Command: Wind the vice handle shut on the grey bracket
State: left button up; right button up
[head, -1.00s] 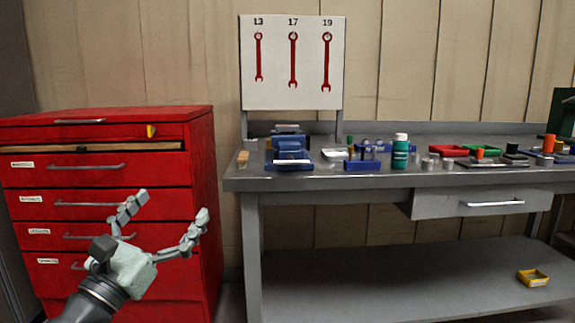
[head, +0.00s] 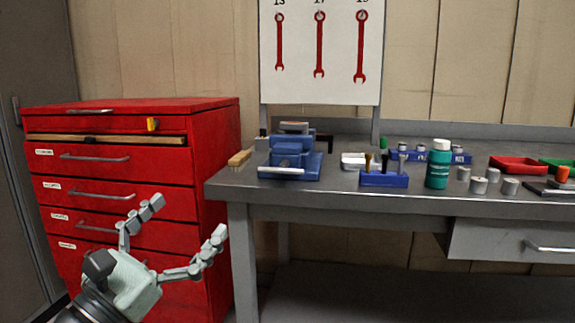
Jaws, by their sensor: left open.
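The blue vice (head: 290,156) sits at the left end of the grey workbench (head: 340,186). A pale bar (head: 281,171) runs across its front low down; it looks like the handle. My right gripper is out of view.
A wooden brush (head: 240,158) lies left of the vice. To the right are a white tray (head: 360,161), a blue tool block (head: 384,178), a green bottle (head: 438,165) and metal cylinders (head: 478,185). The red cabinet (head: 150,180) stands left of the bench.

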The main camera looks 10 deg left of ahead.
aim_at(283, 168)
jog(key=i+l+u, duration=0.15)
jog(key=l, duration=0.15)
jog(key=i+l+u, duration=0.1)
jog(key=l, duration=0.25)
jog(key=i+l+u, duration=0.15)
jog(key=l, duration=0.2)
jog(key=l+u, duration=0.15)
jog(key=l, duration=0.2)
jog(key=i, duration=0.05)
